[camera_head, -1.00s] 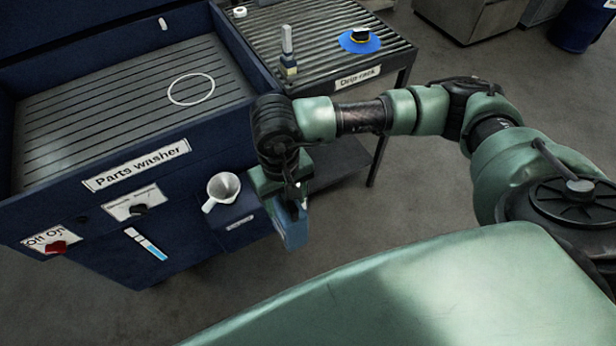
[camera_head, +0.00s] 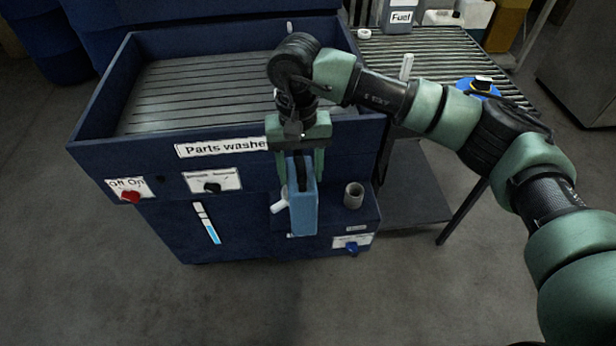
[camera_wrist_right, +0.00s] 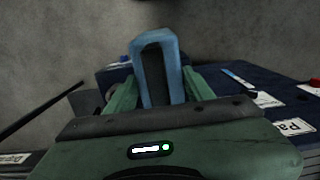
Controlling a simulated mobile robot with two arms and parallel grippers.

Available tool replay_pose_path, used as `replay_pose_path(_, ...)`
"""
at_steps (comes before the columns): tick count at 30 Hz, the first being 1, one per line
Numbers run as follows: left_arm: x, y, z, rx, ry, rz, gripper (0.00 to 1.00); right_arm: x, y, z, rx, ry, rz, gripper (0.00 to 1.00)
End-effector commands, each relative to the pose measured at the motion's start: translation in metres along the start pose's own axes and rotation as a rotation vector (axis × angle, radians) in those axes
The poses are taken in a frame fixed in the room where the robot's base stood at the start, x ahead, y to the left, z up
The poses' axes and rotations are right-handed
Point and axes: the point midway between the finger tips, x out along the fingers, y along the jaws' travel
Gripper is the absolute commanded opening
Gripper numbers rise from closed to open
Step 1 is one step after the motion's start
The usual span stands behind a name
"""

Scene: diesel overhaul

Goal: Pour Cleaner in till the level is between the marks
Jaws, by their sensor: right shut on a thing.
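My right gripper (camera_head: 301,172) is shut on a blue canister (camera_head: 303,212), which hangs roughly upright in front of the parts washer (camera_head: 140,177). The right wrist view shows the canister's handle end (camera_wrist_right: 158,62) between the fingers (camera_wrist_right: 160,88). Its label is not visible, so I cannot tell whether it is Cleaner. A level gauge (camera_head: 208,224) on the washer's front shows blue in its lower part; its marks are too small to read. A white cup or funnel (camera_head: 279,203) is partly hidden behind the canister. My left gripper is not in view.
A grey open cylinder (camera_head: 353,195) stands on the washer's right ledge, above a blue knob (camera_head: 352,249). A red switch (camera_head: 130,197) and a black dial (camera_head: 212,187) are on the front. The drip rack (camera_head: 430,50) holds a Fuel container (camera_head: 400,17). The floor in front is clear.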

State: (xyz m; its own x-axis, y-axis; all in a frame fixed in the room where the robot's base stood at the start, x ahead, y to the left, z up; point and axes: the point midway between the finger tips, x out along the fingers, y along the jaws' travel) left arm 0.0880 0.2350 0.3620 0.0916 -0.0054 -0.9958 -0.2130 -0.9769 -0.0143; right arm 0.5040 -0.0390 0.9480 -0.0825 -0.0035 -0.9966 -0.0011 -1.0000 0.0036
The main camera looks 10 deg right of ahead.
Motion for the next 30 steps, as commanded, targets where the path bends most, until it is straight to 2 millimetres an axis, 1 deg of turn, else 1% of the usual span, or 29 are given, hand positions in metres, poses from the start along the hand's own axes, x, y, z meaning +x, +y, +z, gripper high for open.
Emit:
replay_pose_path(1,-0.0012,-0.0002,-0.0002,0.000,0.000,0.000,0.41,-0.0029,-0.0010,-0.0012,0.001,-0.021,-0.004,0.00)
replay_pose_path(6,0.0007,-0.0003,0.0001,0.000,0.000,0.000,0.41,-0.0001,-0.0011,-0.0009,0.001,-0.118,-0.005,0.00)
replay_pose_path(12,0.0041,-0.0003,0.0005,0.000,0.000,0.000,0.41,0.0018,-0.0009,-0.0009,-0.002,-0.195,-0.004,0.00)
replay_pose_path(30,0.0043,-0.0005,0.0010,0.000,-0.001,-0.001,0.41,0.0015,-0.0007,-0.0004,-0.003,-0.218,-0.004,0.00)
